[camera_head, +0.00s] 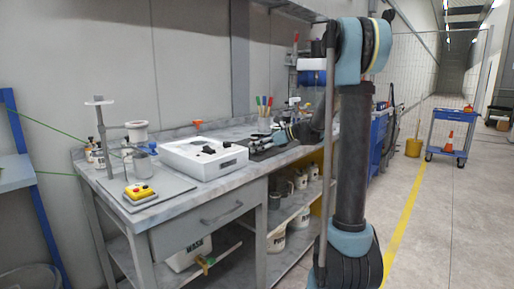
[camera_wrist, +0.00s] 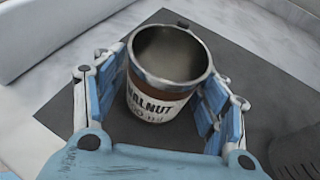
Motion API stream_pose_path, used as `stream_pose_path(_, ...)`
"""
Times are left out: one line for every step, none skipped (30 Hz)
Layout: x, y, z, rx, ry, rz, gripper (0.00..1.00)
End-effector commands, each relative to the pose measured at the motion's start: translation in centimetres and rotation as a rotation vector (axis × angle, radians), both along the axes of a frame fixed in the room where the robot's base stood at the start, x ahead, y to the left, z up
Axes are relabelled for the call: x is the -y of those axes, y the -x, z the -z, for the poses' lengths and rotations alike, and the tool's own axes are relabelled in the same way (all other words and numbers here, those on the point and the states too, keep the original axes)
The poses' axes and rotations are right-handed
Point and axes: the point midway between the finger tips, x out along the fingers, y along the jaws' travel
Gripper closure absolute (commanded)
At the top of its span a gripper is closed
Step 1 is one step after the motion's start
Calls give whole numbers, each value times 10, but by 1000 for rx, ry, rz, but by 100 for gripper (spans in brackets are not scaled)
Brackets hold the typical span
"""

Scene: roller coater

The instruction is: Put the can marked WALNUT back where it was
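The can marked WALNUT (camera_wrist: 155,102) is an open-topped metal can with a brown band and a white label, seen in the wrist view. My gripper (camera_wrist: 168,85) has one blue finger on each side of it, close against its walls, and appears shut on it. The can is over a dark mat (camera_wrist: 75,100); its base is hidden, so I cannot tell whether it touches the mat. In the head view my gripper (camera_head: 286,135) is low over the bench mat, and the can is not clearly discernible there.
A shallow white box (camera_head: 188,168) stands left of my gripper on the grey bench (camera_head: 185,206). A yellow button box (camera_head: 139,193), a stand and cups are farther left. A pen cup (camera_head: 264,124) is behind. Several labelled pots sit on the shelf below.

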Motion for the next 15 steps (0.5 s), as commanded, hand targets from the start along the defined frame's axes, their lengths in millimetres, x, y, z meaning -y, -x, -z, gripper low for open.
stream_pose_path(0, 0, 0, 0, 0, 0, 33)
stream_pose_path(0, 0, 0, 0, 0, 0, 33)
stream_pose_path(0, 0, 0, 0, 0, 0, 33)
stream_pose_path(0, 0, 0, 0, 0, 0, 33)
stream_pose_path(0, 0, 0, 0, 0, 0, 33)
stream_pose_path(0, 0, 0, 0, 0, 0, 33)
stream_pose_path(0, 0, 0, 0, 0, 0, 33)
stream_pose_path(0, 0, -1, 0, 0, 0, 33)
stream_pose_path(0, 0, -2, 0, 0, 0, 33)
stream_pose_path(2, 0, -3, 0, 0, 1, 33)
stream_pose_path(5, 1, -4, 0, 0, 2, 33)
stream_pose_path(9, 2, -5, 0, 0, 2, 33)
stream_pose_path(12, 2, -7, -1, 0, 3, 33)
stream_pose_path(16, 4, -8, -1, 0, 3, 33)
stream_pose_path(22, 5, -11, -1, 0, 4, 33)
